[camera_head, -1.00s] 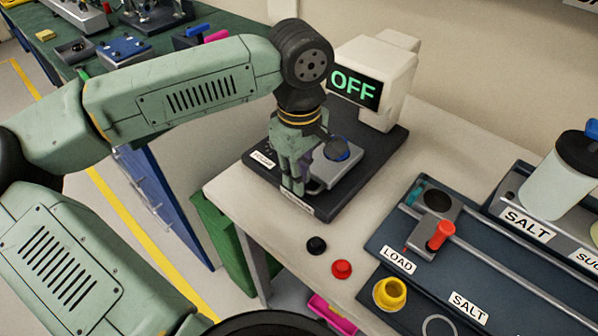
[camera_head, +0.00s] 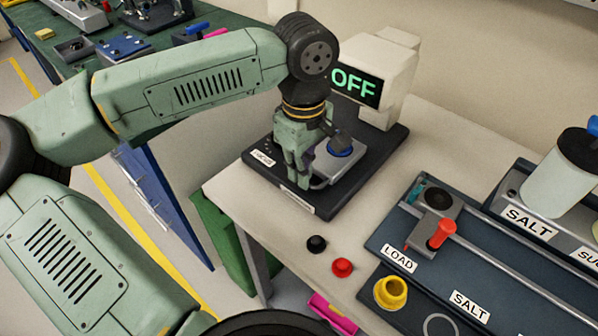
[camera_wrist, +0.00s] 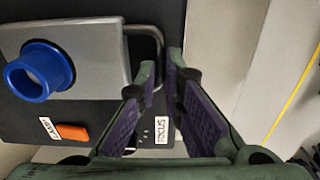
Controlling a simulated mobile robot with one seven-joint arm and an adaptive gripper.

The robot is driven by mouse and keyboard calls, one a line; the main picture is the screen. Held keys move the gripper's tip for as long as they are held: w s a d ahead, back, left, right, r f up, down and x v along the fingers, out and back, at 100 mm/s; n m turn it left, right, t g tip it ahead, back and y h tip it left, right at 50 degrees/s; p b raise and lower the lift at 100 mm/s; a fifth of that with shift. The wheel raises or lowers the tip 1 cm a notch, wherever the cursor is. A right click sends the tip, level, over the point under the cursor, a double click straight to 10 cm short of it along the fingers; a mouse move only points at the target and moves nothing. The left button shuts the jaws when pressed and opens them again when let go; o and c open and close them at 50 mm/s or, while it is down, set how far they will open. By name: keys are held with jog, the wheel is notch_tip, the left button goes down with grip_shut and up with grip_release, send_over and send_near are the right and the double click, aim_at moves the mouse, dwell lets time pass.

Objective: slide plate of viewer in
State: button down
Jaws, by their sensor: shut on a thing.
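The viewer (camera_head: 377,70) stands on the table with a dark base and a screen reading OFF. Its grey plate (camera_head: 338,163) lies low on the base and carries a blue ring (camera_head: 340,147). In the wrist view the plate (camera_wrist: 100,40) fills the upper left, with the blue ring (camera_wrist: 40,72) on it and a dark looped handle (camera_wrist: 158,42) at its right edge. My gripper (camera_head: 299,184) is at the plate's near-left side. In the wrist view my gripper (camera_wrist: 161,72) is shut on the handle, its fingertips hiding part of the bar.
An orange switch (camera_wrist: 73,133) sits on the base by a LAMP label, with a FOCUS label nearby. A black knob (camera_head: 317,244) and a red knob (camera_head: 342,267) stand on the table. A rail tray (camera_head: 480,262) lies to the right.

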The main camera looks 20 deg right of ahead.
aim_at(327, 154)
jog(key=w+d, duration=0.1)
jog(key=d, duration=0.1)
jog(key=w+d+b, duration=0.2)
jog(key=d, duration=0.1)
jog(key=shift+w+d, duration=0.35)
jog(key=shift+w, duration=0.05)
jog(key=shift+w+d+r, duration=0.1)
jog(key=shift+w+d, duration=0.05)
jog(key=c, duration=2)
grip_release()
jog(key=shift+d, duration=0.15)
notch_tip(327, 154, up, 12)
